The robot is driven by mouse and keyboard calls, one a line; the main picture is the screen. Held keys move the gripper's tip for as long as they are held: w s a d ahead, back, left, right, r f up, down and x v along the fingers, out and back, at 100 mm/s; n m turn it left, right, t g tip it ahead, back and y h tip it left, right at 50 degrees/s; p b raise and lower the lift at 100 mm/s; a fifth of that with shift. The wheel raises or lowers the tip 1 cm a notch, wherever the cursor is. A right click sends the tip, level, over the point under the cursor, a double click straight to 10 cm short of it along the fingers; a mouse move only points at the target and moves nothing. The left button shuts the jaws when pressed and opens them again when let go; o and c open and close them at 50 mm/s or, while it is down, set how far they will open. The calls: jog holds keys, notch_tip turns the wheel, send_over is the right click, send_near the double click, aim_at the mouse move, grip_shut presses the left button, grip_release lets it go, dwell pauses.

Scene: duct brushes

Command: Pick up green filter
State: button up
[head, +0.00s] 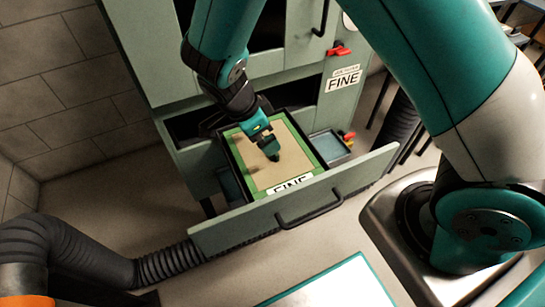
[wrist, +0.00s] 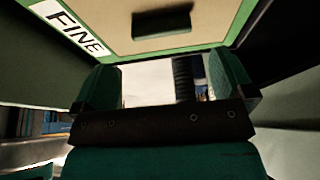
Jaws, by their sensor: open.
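The green filter (head: 295,160) lies in the pulled-out drawer in the head view. It has a green frame, a tan middle and a white "FINE" label at its front edge. In the wrist view the filter (wrist: 110,20) fills the top, with a dark block-like handle (wrist: 162,22) on its tan face. My gripper (head: 270,150) is over the filter's middle in the head view. In the wrist view my gripper (wrist: 168,78) is open, with nothing between its two fingers. The handle shows beyond the fingers there. In the head view my gripper hides the handle.
The drawer front (head: 300,203) with its dark pull sticks out from the green cabinet (head: 175,60). A small tray (head: 328,147) sits right of the filter. A red latch (head: 339,50) and a "FINE" label (head: 343,79) are on the cabinet. A black hose (head: 165,262) lies at left.

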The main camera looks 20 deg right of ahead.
jog(key=shift+b+x, duration=0.3)
jog(key=shift+x, duration=2.9)
jog(key=shift+w+a, duration=0.1)
jog(key=shift+a, duration=0.1)
jog(key=shift+c, duration=0.5)
jog(key=c, duration=0.7)
jog(key=shift+c, duration=0.4)
